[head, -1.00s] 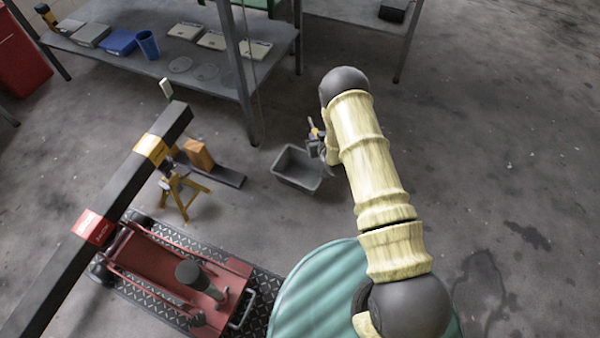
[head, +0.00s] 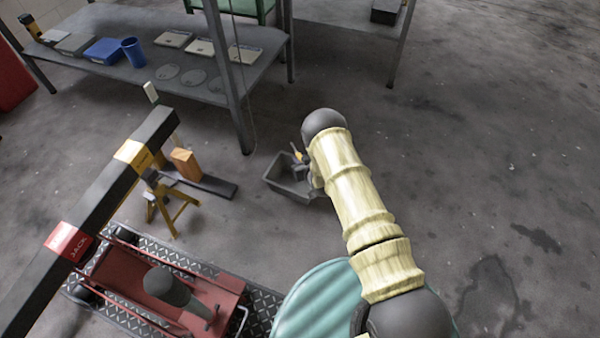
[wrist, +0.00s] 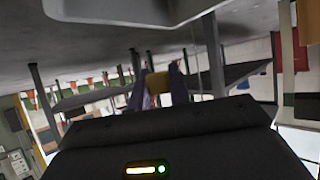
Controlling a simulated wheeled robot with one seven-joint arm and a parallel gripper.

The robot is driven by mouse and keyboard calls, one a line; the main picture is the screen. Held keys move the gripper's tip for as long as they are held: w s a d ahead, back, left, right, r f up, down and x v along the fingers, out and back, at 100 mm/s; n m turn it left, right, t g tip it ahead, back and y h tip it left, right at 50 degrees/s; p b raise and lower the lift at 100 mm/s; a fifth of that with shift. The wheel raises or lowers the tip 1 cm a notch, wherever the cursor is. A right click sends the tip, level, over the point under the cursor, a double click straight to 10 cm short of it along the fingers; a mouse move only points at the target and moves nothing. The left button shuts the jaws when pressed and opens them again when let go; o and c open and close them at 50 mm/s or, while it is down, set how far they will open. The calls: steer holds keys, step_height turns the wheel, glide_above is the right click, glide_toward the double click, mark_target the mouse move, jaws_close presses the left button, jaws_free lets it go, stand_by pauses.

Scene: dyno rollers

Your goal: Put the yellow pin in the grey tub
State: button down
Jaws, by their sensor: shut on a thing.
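The grey tub (head: 282,186) sits on the floor near the middle of the head view, and its pale rim (wrist: 130,18) crosses the top of the wrist view. The yellow pin (wrist: 157,84) shows as a small yellow block between the fingers in the wrist view. My gripper (wrist: 160,88) is shut on it. In the head view my gripper (head: 299,158) is at the tub's back right side, partly hidden behind my arm. A small yellow spot shows there. I cannot tell whether the pin is inside the tub's rim or above it.
A grey workbench (head: 180,75) with trays and a blue cup (head: 132,52) stands at the back left. A yellow stand (head: 170,205), an orange block (head: 186,164) and a red jack (head: 150,290) are to the left. A green drum (head: 325,300) is in front. Floor at right is clear.

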steer(key=shift+a+f, duration=0.1)
steer(key=shift+f, duration=0.75)
steer(key=shift+w+f+b, duration=0.15)
steer(key=shift+f+b, duration=1.5)
steer(key=shift+f, duration=0.8)
steer(key=shift+f+b, duration=0.4)
steer(key=shift+f, duration=0.25)
steer(key=c, duration=1.3)
jaws_free()
